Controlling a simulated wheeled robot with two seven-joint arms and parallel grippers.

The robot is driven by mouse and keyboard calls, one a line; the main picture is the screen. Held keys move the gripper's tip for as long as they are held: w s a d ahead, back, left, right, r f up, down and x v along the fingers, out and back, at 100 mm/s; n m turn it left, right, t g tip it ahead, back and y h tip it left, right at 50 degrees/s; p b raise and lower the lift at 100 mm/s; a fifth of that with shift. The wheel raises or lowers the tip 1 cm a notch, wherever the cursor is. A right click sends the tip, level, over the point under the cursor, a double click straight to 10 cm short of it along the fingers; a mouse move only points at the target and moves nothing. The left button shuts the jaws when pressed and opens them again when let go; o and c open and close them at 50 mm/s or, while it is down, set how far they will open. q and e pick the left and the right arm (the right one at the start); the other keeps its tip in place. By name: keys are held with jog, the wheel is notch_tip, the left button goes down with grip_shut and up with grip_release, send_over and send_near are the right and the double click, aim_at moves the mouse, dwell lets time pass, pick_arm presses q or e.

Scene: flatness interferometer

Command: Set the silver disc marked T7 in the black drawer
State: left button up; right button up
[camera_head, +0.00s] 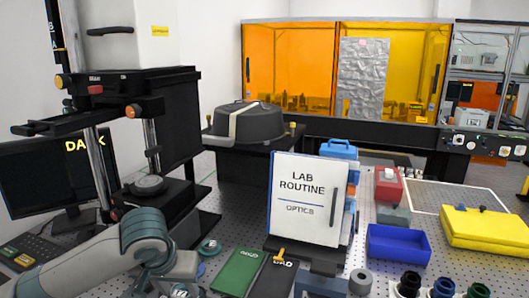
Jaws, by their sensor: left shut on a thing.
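My left arm comes in low at the left, and my left gripper (182,282) is at the bottom edge, pointing down. It is shut on a small silver round piece (181,291), partly hidden and cut by the frame edge. I cannot read a T7 mark on it. I cannot tell whether this black piece is the drawer. My right gripper is not in view.
A tall instrument (125,85) and a dark monitor (35,180) stand at left. A white "Lab Routine" board (305,198) stands mid-table. A blue bin (398,243), yellow case (487,230) and several dark round items line the right. A teal-rimmed round piece (208,247) lies near the gripper.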

pick_arm(q)
jog(key=shift+s+a+f, duration=0.15)
jog(key=shift+s+a, duration=0.15)
jog(key=shift+s, duration=0.45)
jog(key=shift+s+a+f, duration=0.15)
jog(key=shift+s+a, duration=0.1)
jog(key=shift+s, duration=0.45)
